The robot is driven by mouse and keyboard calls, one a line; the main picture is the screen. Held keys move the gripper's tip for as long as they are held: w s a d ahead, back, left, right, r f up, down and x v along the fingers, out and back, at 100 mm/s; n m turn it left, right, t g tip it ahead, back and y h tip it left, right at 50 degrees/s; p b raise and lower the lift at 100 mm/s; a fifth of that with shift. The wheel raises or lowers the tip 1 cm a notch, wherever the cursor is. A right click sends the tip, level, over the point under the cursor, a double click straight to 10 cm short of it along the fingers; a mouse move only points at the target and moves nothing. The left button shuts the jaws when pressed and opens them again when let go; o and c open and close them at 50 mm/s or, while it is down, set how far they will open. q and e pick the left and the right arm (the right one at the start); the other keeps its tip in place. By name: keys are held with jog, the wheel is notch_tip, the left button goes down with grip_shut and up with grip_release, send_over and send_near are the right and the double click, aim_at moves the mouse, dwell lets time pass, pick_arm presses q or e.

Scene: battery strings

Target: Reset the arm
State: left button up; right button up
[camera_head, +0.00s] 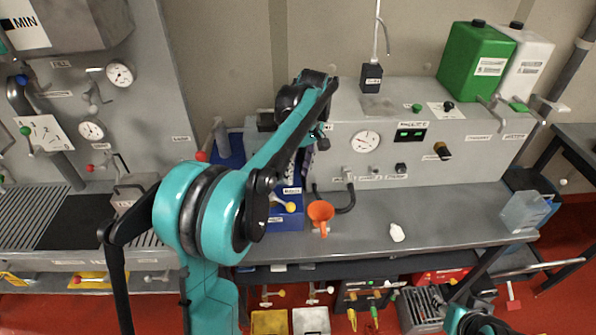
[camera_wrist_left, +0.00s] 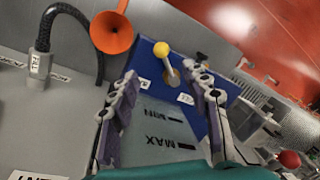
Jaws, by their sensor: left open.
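My left arm reaches up across the middle of the head view, and its gripper (camera_head: 312,145) hangs in front of the grey console, partly hidden by the arm. In the left wrist view the two fingers of the left gripper (camera_wrist_left: 160,112) are apart. A translucent grey surface marked MIN and MAX (camera_wrist_left: 152,128) shows between them, in front of a blue box (camera_wrist_left: 185,80). I cannot tell whether the fingers touch it. At the bottom right of the head view only a teal and black part of my right arm (camera_head: 470,318) shows, with no gripper visible.
The grey bench (camera_head: 440,215) bears an orange funnel (camera_head: 320,212), a small white object (camera_head: 397,232) and a clear container (camera_head: 526,210) at its right end. Green (camera_head: 474,60) and white (camera_head: 528,65) canisters stand on the console. A yellow-knobbed lever (camera_wrist_left: 163,52) rises from the blue box.

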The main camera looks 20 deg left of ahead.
dwell(0.4)
pick_arm(q)
jog(key=s+d+f+m+t+b, duration=0.2)
jog(key=s+f+m+t, duration=0.1)
jog(key=s, duration=0.3)
jog(key=s+d+f+m+t+b, duration=0.2)
jog(key=s+d+f+m+t, duration=0.1)
jog(key=s+m, duration=0.3)
jog(key=s+d+f+m+t+b, duration=0.2)
jog(key=s+d+f+m+t, duration=0.1)
jog(key=s, duration=0.5)
jog(key=shift+d+f+m+h, duration=0.15)
jog(key=shift+f+m+h, duration=0.25)
jog(key=shift+f+m, duration=0.3)
